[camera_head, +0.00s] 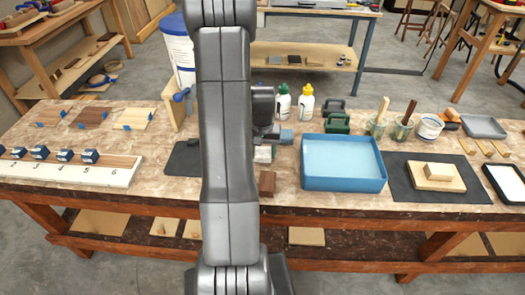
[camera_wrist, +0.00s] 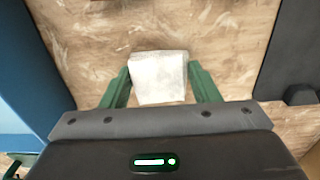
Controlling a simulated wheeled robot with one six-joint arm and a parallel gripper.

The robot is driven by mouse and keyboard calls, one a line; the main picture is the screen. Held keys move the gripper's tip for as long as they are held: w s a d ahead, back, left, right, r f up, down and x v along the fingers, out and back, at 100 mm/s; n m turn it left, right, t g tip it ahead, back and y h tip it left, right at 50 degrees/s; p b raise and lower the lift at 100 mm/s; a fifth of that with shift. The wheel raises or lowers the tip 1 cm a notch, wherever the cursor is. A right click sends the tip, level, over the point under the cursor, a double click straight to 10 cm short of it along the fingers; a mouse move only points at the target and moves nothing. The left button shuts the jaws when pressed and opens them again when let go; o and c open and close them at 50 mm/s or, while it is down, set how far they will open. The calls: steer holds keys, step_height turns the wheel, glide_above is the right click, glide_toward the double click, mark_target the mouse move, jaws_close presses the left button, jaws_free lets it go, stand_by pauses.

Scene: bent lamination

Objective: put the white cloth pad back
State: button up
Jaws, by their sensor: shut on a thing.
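The white cloth pad (camera_wrist: 159,77) is a pale, squarish piece between the two green fingers of my gripper (camera_wrist: 159,84) in the wrist view. The gripper is shut on it, with a finger against each side. In the head view my gripper (camera_head: 265,143) is low over the middle of the bench, left of the blue tray, and a small pale patch of the pad (camera_head: 263,154) shows below it. My arm hides part of this area. I cannot tell whether the pad touches the bench top.
The blue tray (camera_head: 343,184) stands right of the gripper, and a brown block (camera_head: 267,183) lies in front. A dark mat (camera_head: 183,158) is to the left. Glue bottles (camera_head: 283,103) and green clamp-like items (camera_head: 337,122) stand behind. Bare bench shows around the pad.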

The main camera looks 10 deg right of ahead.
mark_target(262, 153)
steer(key=shift+f, duration=0.1)
steer(key=shift+f, duration=0.15)
steer(key=o, duration=0.9)
step_height(262, 153, up, 12)
steer(key=shift+r, duration=0.25)
steer(key=shift+f, duration=0.1)
steer(key=shift+f, duration=4.85)
